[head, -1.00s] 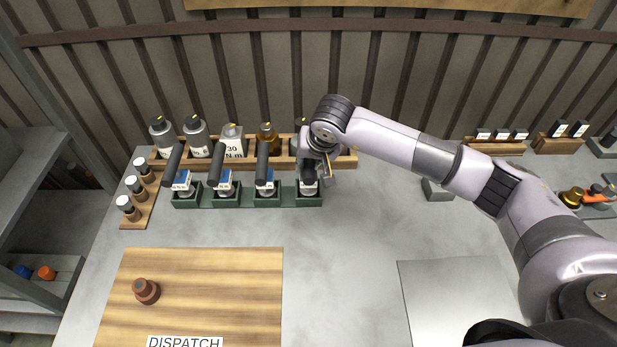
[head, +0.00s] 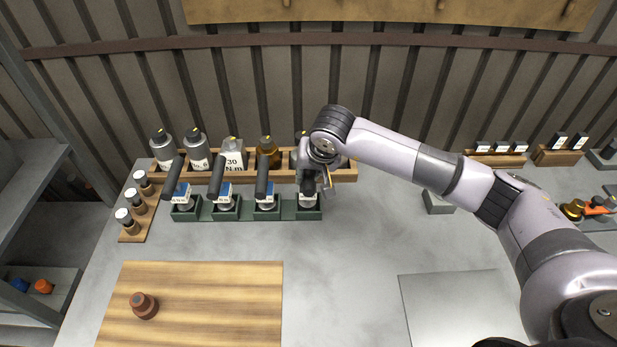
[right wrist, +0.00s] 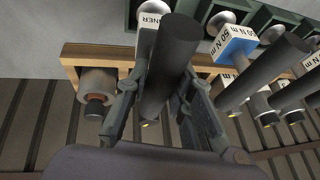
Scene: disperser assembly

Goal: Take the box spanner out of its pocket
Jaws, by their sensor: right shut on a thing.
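The box spanner has a thick dark handle (right wrist: 166,62) and a white label ending in "NNER" (right wrist: 152,20) in the right wrist view. In the head view its lower part (head: 308,198) stands in the rightmost pocket of the green rack (head: 311,213). My right gripper (head: 311,178) reaches down over that pocket from the back right. In the right wrist view its two fingers (right wrist: 160,88) lie on either side of the handle, and it is shut on it. The spanner's foot is cut off in the wrist view, and the gripper partly hides its handle in the head view. My left gripper is not in view.
Behind is a wooden rack (head: 345,171) of bottles. A wooden DISPATCH board (head: 220,300) with a brown part (head: 144,306) lies in front. The grey table (head: 345,255) between is clear.

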